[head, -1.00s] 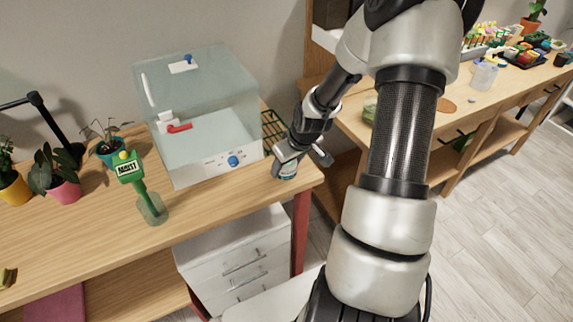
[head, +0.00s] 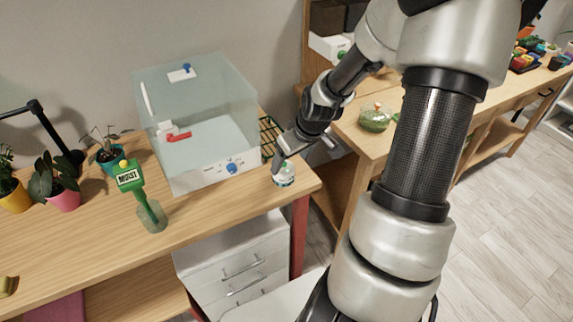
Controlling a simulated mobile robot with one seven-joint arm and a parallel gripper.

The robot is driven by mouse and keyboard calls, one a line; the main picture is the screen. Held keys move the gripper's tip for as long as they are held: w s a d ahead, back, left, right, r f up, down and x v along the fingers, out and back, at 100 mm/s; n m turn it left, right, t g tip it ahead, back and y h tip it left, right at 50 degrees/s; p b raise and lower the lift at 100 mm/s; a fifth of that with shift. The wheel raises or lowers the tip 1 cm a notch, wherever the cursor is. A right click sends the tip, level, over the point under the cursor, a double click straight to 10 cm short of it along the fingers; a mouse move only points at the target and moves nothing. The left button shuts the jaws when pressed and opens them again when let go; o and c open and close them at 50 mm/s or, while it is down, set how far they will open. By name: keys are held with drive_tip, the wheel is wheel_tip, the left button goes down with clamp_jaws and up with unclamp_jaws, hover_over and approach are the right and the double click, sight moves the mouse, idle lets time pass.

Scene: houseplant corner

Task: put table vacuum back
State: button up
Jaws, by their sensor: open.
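A small round white-and-teal thing (head: 284,175), which looks like the table vacuum, sits on the wooden table (head: 215,203) near its right end. It stands just right of the clear box's front corner. My gripper (head: 303,153) is open and empty, above and to the right of it in the picture. One finger comes close to the vacuum's top; I cannot tell whether they touch.
A clear box (head: 205,110) with a blue knob fills the table's middle. A green wire rack (head: 268,135) stands behind the vacuum. A green moisture meter (head: 130,178) in a glass and potted plants (head: 60,190) are at left. A second bench (head: 365,140) holds a glass terrarium (head: 375,118).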

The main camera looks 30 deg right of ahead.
drive_tip(key=v, duration=0.4)
drive_tip(key=shift+p, duration=0.35)
idle(1.3)
